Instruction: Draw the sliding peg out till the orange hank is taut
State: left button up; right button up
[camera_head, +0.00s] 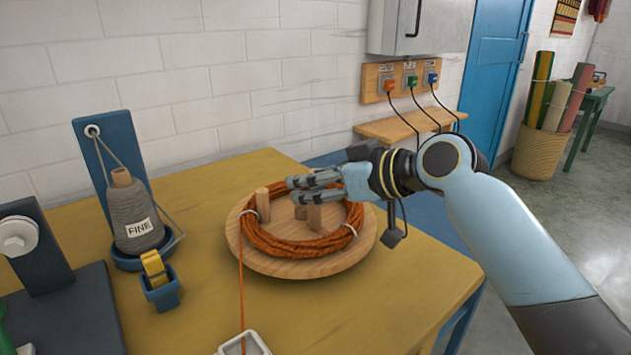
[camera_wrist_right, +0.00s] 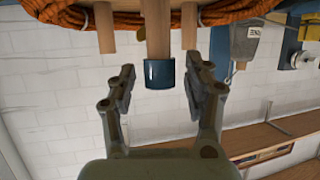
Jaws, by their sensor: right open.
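The orange hank (camera_head: 290,241) lies as a wide, loose ring on a round wooden board (camera_head: 268,262), around short wooden pegs, with gaps between wool and pegs. One peg (camera_head: 263,205) stands at the left of the ring. Another peg (camera_head: 314,216) stands below my right gripper (camera_head: 308,188). The right wrist view, which is upside down, shows a thicker peg with a dark blue end (camera_wrist_right: 159,72) between the open fingers of my right gripper (camera_wrist_right: 160,92); neither finger clearly touches it. Which peg slides is not clear. My left gripper is not in view.
An orange strand runs from the hank to a white holder (camera_head: 244,344) at the front edge. A grey yarn cone marked FINE (camera_head: 137,222) and a yellow item in a blue holder (camera_head: 157,272) stand left. The yellow table (camera_head: 390,305) is clear at right.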

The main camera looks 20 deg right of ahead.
grip_shut()
jog(key=shift+s+d+p, duration=0.25)
jog(key=shift+s+d, duration=0.05)
jog(key=shift+s, duration=0.4)
jog(key=shift+s+d+p, duration=0.2)
jog(key=shift+s+d, duration=0.1)
jog(key=shift+s, duration=0.45)
jog(key=shift+s+d+p, duration=0.25)
jog(key=shift+s+d, duration=0.05)
jog(key=shift+s, duration=0.4)
grip_release()
jog(key=v, duration=1.2)
jog(key=shift+f, duration=0.1)
